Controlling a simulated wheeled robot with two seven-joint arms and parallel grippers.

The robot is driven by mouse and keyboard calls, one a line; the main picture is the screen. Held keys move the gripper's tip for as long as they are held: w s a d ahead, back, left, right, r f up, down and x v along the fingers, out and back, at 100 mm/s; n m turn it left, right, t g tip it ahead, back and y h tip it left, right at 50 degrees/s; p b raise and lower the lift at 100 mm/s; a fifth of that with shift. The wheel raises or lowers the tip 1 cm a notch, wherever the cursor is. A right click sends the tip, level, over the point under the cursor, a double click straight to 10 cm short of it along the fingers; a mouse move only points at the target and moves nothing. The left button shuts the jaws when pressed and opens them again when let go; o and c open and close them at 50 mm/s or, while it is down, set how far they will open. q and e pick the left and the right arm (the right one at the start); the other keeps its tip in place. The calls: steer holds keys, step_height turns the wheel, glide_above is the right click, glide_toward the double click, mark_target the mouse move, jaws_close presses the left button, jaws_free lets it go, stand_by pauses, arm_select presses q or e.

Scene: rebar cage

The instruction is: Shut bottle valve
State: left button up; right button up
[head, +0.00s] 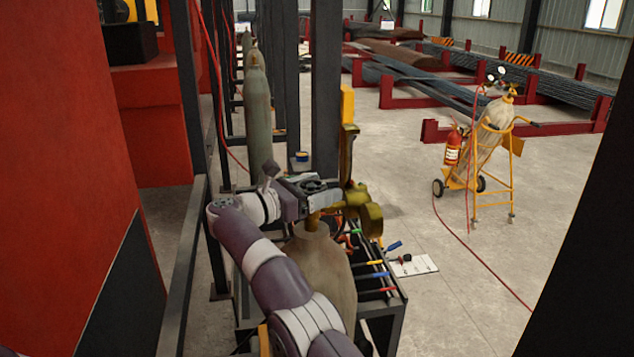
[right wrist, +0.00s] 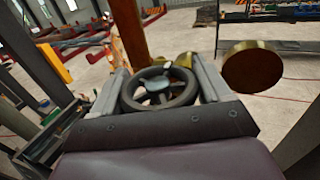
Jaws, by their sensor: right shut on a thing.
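The gas bottle (head: 318,268) stands upright, a worn beige cylinder, partly hidden behind my right arm in the head view. On its top sits a brass valve (head: 368,212) with a dark handwheel (head: 313,186). In the right wrist view the black spoked handwheel (right wrist: 160,107) lies between my two grey fingers. My right gripper (right wrist: 158,82) is shut on the handwheel, with one finger on each side of its rim. A round brass end (right wrist: 252,67) of the valve fitting shows to the right there. My left gripper is not in view.
A dark rack with colored-handled tools (head: 375,276) stands beside the bottle. A dark post (head: 325,90) rises behind it. Tall grey cylinders (head: 257,110) stand farther back. A yellow cart (head: 480,165) with another bottle stands at right on open floor.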

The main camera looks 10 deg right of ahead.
steer(key=o, duration=1)
steer(key=shift+c, duration=0.2)
steer(key=shift+d, duration=0.15)
steer(key=shift+a+f, duration=0.1)
steer(key=shift+a, duration=0.2)
steer(key=v, duration=0.3)
steer(key=shift+s+a, duration=0.2)
steer(key=shift+a, duration=0.15)
steer(key=p+v, duration=0.7)
steer(key=v, duration=0.1)
